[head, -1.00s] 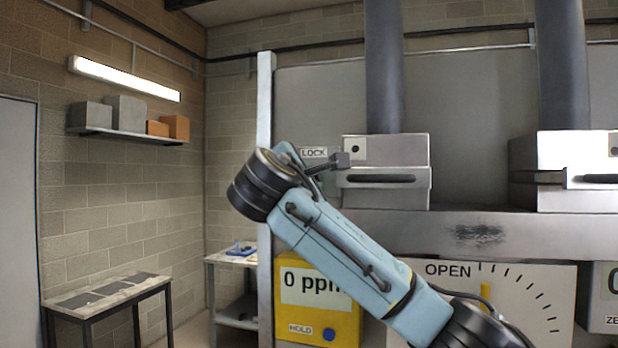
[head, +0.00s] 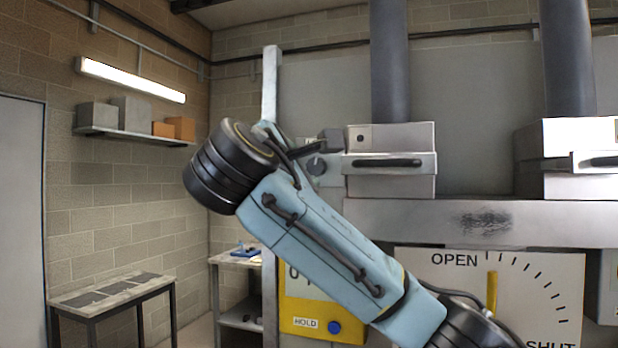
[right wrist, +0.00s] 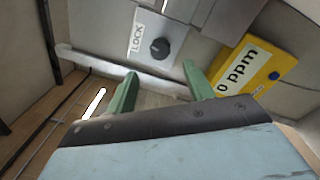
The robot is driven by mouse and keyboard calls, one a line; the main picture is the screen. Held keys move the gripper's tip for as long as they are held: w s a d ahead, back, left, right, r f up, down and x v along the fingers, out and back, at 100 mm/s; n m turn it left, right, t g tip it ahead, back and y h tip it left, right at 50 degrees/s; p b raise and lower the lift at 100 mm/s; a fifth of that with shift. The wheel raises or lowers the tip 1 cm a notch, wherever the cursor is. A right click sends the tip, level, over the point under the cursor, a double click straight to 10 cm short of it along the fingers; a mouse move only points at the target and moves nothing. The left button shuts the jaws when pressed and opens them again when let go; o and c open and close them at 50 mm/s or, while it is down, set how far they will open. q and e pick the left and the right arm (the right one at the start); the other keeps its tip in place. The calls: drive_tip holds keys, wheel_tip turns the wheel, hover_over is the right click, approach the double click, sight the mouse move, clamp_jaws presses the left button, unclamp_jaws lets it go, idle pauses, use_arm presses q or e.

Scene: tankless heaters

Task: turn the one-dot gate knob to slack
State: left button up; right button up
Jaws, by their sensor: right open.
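The one-dot gate (head: 390,165) is a grey box with a single dark dot and a black bar handle, below a dark pipe. A dark round knob (head: 316,166) sits on the grey plate left of it, partly behind my right arm. The right wrist view shows the knob (right wrist: 160,48) and a LOCK label on its plate; its exact setting is too small to tell. My right gripper (right wrist: 160,70) is open, its green fingers apart and empty, with the knob beyond the gap and not touched. My left gripper is not in view.
A yellow ppm meter (head: 312,322) hangs below the knob, close to my right finger in the wrist view. An OPEN/SHUT dial (head: 480,285) is at lower right. A second gate (head: 570,180) stands further right. A side table (head: 112,290) is at left.

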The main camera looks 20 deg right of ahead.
drive_tip(key=b+v, duration=0.2)
drive_tip(key=v, duration=0.3)
idle(0.4)
